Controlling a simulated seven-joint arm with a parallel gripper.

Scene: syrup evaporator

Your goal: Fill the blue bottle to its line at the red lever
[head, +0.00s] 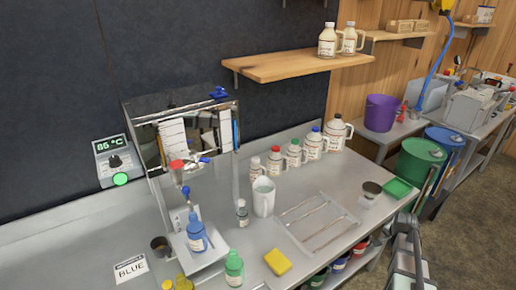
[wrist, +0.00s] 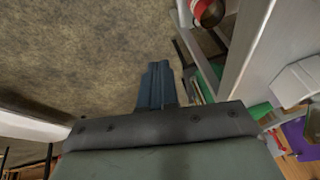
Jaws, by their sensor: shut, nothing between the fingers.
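The blue bottle (head: 196,236) stands upright on a pale square platform (head: 205,258) at the left of the steel bench, below the tank's outlet. Its fill line and the level inside are too small to make out. The red lever (head: 177,165) is on the front of the shiny steel tank (head: 185,130), above the bottle; a blue handle (head: 205,160) sits beside it. My gripper (wrist: 157,68) is shut and empty in the wrist view, with bare floor beyond its fingers. My arm shows at the lower right of the head view, well away from the bottle.
A white pitcher (head: 263,196), a small dark-capped bottle (head: 242,213), a green bottle (head: 234,268) and a yellow sponge (head: 278,262) stand near. A "BLUE" card (head: 131,269) lies at left. Several capped jugs line the back. A display (head: 110,147) reads 85 °C.

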